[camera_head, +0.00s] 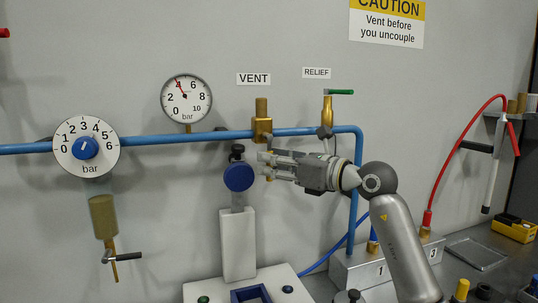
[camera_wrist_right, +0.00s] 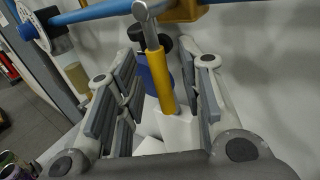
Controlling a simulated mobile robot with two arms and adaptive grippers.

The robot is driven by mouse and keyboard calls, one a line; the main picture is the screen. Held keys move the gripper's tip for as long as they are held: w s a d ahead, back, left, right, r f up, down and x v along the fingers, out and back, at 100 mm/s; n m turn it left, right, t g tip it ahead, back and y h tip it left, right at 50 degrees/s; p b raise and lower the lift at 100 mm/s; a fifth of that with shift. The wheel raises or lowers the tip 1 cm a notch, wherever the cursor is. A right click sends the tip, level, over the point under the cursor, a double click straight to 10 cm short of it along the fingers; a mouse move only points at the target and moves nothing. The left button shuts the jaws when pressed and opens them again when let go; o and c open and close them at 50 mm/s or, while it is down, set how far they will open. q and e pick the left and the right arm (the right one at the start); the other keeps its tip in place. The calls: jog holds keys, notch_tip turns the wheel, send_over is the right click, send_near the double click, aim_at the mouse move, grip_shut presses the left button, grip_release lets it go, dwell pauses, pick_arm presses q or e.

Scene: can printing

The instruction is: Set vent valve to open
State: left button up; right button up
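The vent valve (camera_head: 262,127) is a brass body on the blue pipe, below the VENT sign (camera_head: 254,79). In the right wrist view, its yellow lever (camera_wrist_right: 165,84) hangs down from a metal stem (camera_wrist_right: 148,28). In the head view, my right gripper (camera_head: 266,165) is just below the valve body and largely hides the lever. In the right wrist view, my right gripper (camera_wrist_right: 166,80) is open with the lever between its fingers. Gaps show on both sides, wider on the left; I cannot see clear contact. My left gripper is in neither view.
A blue pipe (camera_head: 180,139) runs along the wall. The relief valve (camera_head: 327,110), with a green lever (camera_head: 339,92), stands to the right. A round blue part (camera_head: 238,177) on a white post (camera_head: 239,245) is close left of my gripper. A pressure gauge (camera_head: 187,99) hangs above the pipe.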

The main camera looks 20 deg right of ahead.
jog(key=shift+w+a, duration=0.45)
jog(key=shift+w, duration=0.15)
grip_shut()
